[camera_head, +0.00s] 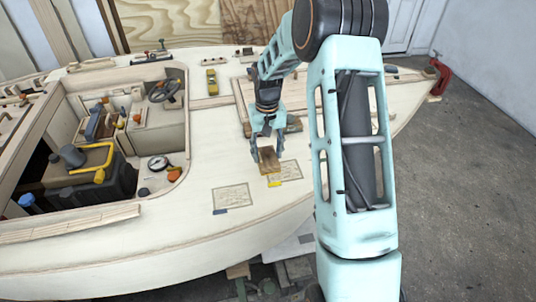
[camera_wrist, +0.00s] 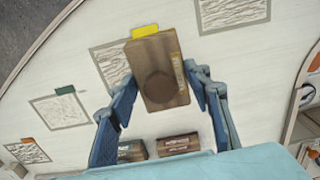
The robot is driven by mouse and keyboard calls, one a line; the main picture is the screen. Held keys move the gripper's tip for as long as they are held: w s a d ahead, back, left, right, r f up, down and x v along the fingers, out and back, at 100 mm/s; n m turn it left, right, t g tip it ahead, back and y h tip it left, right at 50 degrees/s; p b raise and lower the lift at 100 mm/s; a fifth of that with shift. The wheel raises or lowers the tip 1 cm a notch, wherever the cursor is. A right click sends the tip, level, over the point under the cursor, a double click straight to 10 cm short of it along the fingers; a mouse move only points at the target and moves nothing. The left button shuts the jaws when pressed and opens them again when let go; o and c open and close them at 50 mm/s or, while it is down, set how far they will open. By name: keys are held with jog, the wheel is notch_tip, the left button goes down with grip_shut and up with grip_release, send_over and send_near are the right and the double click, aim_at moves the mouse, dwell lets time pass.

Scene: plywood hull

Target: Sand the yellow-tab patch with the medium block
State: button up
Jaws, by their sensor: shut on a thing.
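My gripper (camera_head: 268,151) is shut on a brown sanding block (camera_wrist: 155,82), which has a round darker knob and a pale label too small to read. The block also shows in the head view (camera_head: 268,160), between the fingers. The yellow-tab patch (camera_wrist: 108,62) is a scribbled rectangle on the pale deck, largely hidden by the block in the wrist view. Its yellow tab (camera_wrist: 145,30) shows just beyond the block's far edge. In the head view the patch (camera_head: 287,172) lies just right of and below the block. I cannot tell whether the block touches it.
Two more brown blocks (camera_wrist: 180,143) (camera_wrist: 131,151) sit between and below my fingers in the wrist view. A green-tab patch (camera_wrist: 60,111) and a blue-tab patch (camera_head: 234,195) lie nearby. The open cockpit (camera_head: 120,125) with loose items is to the left.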

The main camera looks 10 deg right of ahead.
jog(key=shift+r+p, duration=0.55)
jog(key=shift+r, duration=0.75)
jog(key=shift+s, duration=0.1)
